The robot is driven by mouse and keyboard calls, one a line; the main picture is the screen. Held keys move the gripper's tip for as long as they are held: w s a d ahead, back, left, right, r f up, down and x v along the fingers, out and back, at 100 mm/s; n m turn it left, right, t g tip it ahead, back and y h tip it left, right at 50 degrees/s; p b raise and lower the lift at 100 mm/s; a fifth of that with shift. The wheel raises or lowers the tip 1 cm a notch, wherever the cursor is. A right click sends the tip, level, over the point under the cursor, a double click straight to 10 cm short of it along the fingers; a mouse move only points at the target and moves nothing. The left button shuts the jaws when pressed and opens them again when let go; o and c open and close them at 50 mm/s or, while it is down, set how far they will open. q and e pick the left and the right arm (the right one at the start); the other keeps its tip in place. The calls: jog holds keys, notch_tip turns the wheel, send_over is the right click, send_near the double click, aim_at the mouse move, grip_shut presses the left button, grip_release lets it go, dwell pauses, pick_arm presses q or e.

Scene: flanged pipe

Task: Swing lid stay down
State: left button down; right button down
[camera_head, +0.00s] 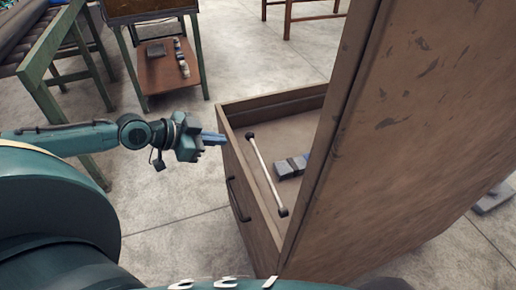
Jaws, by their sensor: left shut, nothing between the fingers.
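The lid stay (266,172) looks like a thin pale rod with dark ends. It slants across the open wooden box (230,165), close to its left wall; I cannot tell whether its far end touches anything. A tall brown wooden panel (420,130) rises at the right of the box and hides part of its inside. My left gripper (222,139) is shut and empty just left of the box's rim, apart from the stay, with its fingers pointing right.
Concrete floor (180,215) is clear left of the box.

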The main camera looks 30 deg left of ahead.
pick_arm(q)
jog(key=d, duration=0.1)
send_over(264, 169)
jog(key=a, duration=0.4)
notch_tip(264, 169, down, 6)
jog(key=r, duration=0.1)
jog(key=shift+g, duration=0.3)
jog(key=shift+w+f+b, duration=0.15)
jog(key=shift+f+b, duration=0.2)
jog(key=shift+f, duration=0.8)
jog(key=shift+w+f+b, duration=0.1)
jog(key=shift+f+b, duration=0.2)
jog(key=shift+f, duration=0.8)
pick_arm(e)
jog(key=shift+w+f, duration=0.15)
jog(key=shift+f, duration=0.15)
jog(key=shift+f, duration=0.1)
